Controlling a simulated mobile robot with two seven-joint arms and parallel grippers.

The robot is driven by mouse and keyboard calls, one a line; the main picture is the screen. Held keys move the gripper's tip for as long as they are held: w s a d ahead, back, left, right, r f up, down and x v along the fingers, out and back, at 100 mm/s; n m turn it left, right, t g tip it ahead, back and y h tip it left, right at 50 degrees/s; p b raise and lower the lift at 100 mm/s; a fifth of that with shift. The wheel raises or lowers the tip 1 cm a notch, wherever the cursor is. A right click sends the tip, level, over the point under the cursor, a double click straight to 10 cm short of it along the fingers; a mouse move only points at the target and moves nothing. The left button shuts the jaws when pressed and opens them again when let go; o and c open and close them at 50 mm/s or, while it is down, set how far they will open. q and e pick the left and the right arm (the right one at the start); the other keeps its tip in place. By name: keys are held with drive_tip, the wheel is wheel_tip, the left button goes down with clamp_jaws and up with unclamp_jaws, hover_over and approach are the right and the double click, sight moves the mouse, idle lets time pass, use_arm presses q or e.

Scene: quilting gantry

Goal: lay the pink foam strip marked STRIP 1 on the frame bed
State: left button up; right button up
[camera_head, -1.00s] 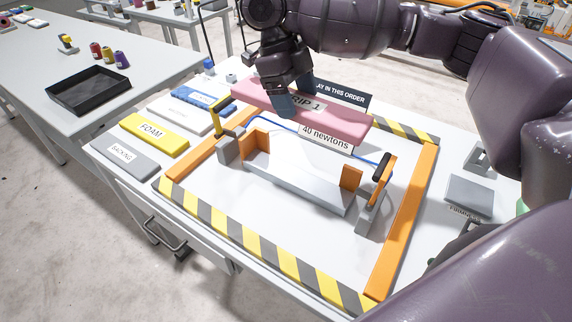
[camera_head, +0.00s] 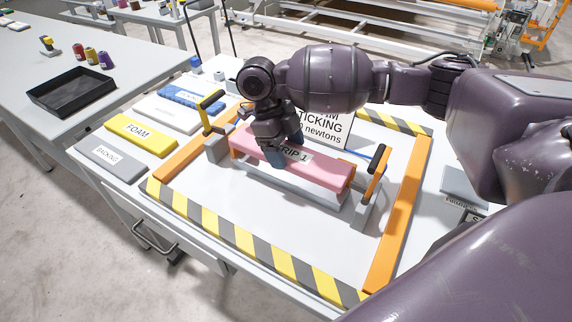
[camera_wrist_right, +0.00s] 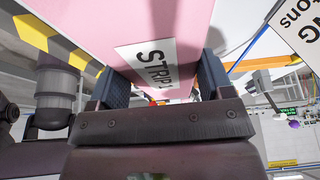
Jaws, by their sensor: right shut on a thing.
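The pink foam strip (camera_head: 315,173) carries a white STRIP 1 label and lies lengthwise over the grey frame bed (camera_head: 293,195), between its orange end pieces. My right gripper (camera_head: 285,155) is shut on the strip near its middle, from above. In the right wrist view the strip (camera_wrist_right: 130,25) fills the space between the two fingers (camera_wrist_right: 160,85). I cannot tell whether its underside touches the bed. The far side of the bed is hidden by the strip and my arm. My left gripper is not in view.
An orange and striped border (camera_head: 400,215) surrounds the bed. A sign (camera_head: 335,128) stands behind. Yellow FOAM (camera_head: 141,135) and grey BACKING (camera_head: 110,160) blocks lie left.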

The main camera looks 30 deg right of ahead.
sight(286, 175)
wheel_tip(286, 175, down, 5)
drive_tip(key=shift+f+b, duration=0.2)
drive_tip(key=shift+b, duration=0.1)
drive_tip(key=o, duration=1)
drive_tip(key=shift+c, duration=0.2)
drive_tip(key=v, duration=1.2)
